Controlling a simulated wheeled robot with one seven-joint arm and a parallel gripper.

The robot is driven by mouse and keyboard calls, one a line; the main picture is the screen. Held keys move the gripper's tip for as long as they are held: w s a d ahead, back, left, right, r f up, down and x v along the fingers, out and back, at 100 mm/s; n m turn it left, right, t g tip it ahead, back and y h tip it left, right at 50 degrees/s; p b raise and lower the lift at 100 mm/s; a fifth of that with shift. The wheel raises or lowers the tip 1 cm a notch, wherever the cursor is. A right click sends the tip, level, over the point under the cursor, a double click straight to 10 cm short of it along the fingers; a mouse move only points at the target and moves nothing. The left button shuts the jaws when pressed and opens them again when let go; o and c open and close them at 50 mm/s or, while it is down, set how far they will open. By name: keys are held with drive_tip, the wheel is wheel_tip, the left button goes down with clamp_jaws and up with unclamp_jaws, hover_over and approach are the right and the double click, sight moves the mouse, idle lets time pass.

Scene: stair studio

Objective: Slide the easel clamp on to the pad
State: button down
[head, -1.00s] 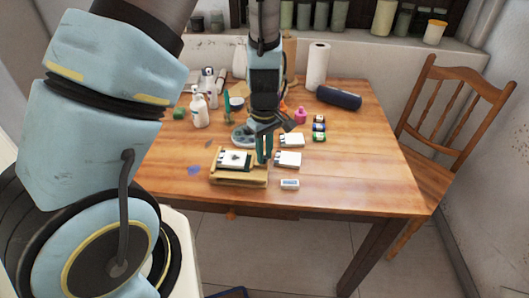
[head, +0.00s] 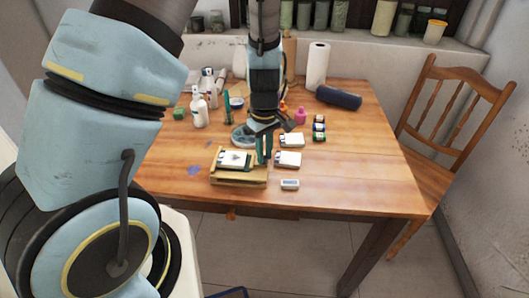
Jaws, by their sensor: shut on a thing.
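A small wooden easel (head: 240,181) lies on the table near its front edge, with a white pad (head: 235,160) on it that has a dark mark. My gripper (head: 264,158) points down at the right end of the easel, its fingers close together. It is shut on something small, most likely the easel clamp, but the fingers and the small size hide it. I cannot tell whether the held piece touches the pad.
White pads (head: 288,159) and (head: 292,140) lie right of my gripper, with a small white box (head: 290,184) in front. Small dark jars (head: 319,128), bottles (head: 200,111), a paper roll (head: 317,67) and a dark blue roll (head: 338,98) stand or lie behind. The table's right side is clear.

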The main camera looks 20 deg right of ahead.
drive_tip(key=shift+w+a, duration=0.25)
drive_tip(key=shift+a, duration=0.2)
drive_tip(key=shift+w+a, duration=0.2)
drive_tip(key=shift+a, duration=0.25)
drive_tip(key=c, duration=0.8)
unclamp_jaws()
drive_tip(key=shift+o, duration=0.2)
wheel_tip(320, 180, up, 11)
drive_tip(key=shift+b, duration=0.4)
drive_tip(key=shift+f, duration=0.1)
drive_tip(key=s+a+r+m, duration=0.1)
drive_tip(key=a+r+m, duration=0.1)
drive_tip(key=a, duration=0.9)
drive_tip(key=a+r+m+t, duration=0.1)
drive_tip(key=a+r+m, duration=0.1)
drive_tip(key=a, duration=1)
drive_tip(key=shift+s+a+r+m+t, duration=0.25)
drive_tip(key=shift+s+m+t, duration=0.1)
drive_tip(key=shift+m, duration=0.25)
